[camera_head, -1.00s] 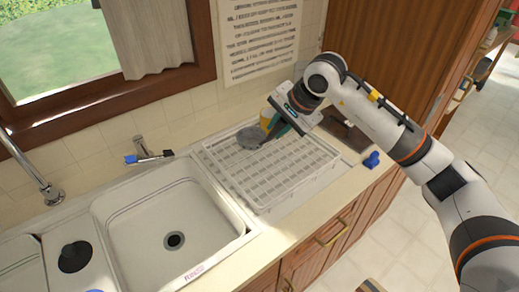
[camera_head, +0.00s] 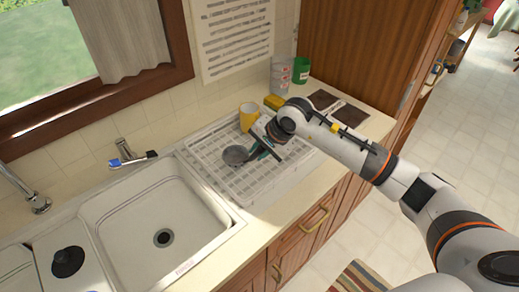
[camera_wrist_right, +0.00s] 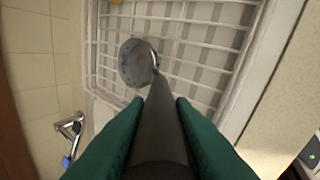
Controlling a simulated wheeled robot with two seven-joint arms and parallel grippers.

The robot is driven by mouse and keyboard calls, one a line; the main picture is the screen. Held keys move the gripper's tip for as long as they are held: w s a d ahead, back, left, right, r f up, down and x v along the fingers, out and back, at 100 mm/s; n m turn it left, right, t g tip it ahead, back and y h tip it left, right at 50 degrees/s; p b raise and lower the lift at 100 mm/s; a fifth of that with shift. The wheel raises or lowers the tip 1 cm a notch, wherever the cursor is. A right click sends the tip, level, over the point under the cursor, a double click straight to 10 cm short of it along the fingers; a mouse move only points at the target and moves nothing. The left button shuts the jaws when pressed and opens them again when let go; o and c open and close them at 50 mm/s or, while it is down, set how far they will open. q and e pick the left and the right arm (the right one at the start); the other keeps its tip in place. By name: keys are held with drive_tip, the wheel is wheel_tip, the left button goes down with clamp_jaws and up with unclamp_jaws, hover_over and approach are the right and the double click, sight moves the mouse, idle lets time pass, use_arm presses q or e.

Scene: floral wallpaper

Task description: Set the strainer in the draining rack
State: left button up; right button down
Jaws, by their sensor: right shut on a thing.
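The strainer (camera_head: 236,155) is a small grey round bowl with a dark handle. My right gripper (camera_head: 259,150) is shut on the handle, and its green fingers (camera_wrist_right: 153,115) flank the dark handle in the right wrist view. The strainer's bowl (camera_wrist_right: 137,63) shows ahead of the fingers, over the wire grid. The white draining rack (camera_head: 262,190) stands on the counter right of the sink. The strainer is over or in the rack; I cannot tell whether it touches the wires. My left gripper is not in view.
A yellow cup (camera_head: 248,112), a yellow block (camera_head: 275,101), a clear container (camera_head: 281,72) and a green container (camera_head: 301,70) stand behind the rack. Dark mats (camera_head: 350,114) lie to the right.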

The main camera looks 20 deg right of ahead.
drive_tip(key=c, duration=1.7)
unclamp_jaws()
drive_tip(key=shift+f, duration=0.15)
drive_tip(key=o, duration=0.4)
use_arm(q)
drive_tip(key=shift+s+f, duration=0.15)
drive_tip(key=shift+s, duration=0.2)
use_arm(e)
drive_tip(key=shift+o, duration=0.2)
drive_tip(key=shift+r, duration=0.3)
drive_tip(key=shift+s+d+r, duration=0.1)
drive_tip(key=shift+d+r, duration=0.05)
drive_tip(key=shift+r, duration=0.2)
use_arm(q)
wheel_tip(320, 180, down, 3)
drive_tip(key=b, duration=0.3)
use_arm(e)
drive_tip(key=v, duration=1.1)
drive_tip(key=shift+s, duration=0.1)
